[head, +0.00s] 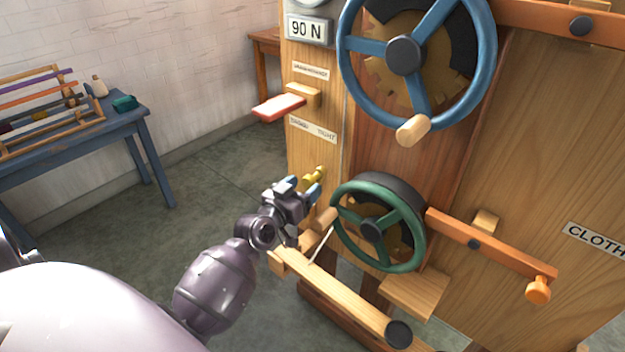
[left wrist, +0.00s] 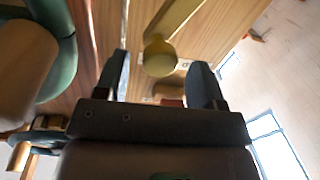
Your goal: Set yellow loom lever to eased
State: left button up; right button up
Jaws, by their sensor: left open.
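The yellow lever (head: 316,176) is on the wooden loom's front, left of the green wheel. In the left wrist view its bar and round knob (left wrist: 160,58) show between my two fingers, with space on both sides. My left gripper (head: 302,188) is open at the lever, partly covering it in the head view. I cannot tell whether a finger touches it. A label plate (head: 313,130) above the lever reads "TIGHT" at its right end; its left word is too small to read surely. My right gripper is not in view.
A green handwheel (head: 338,235) is close right of my gripper, with a wooden bar (head: 345,297) below. A red-topped lever (head: 278,107) sticks out above. A blue wheel (head: 347,75) is higher up. A blue table (head: 150,130) with a rack stands left; the floor between is clear.

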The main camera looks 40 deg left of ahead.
aim_at(307, 184)
pick_arm(q)
jog(key=w, duration=0.3)
jog(key=shift+w, duration=0.45)
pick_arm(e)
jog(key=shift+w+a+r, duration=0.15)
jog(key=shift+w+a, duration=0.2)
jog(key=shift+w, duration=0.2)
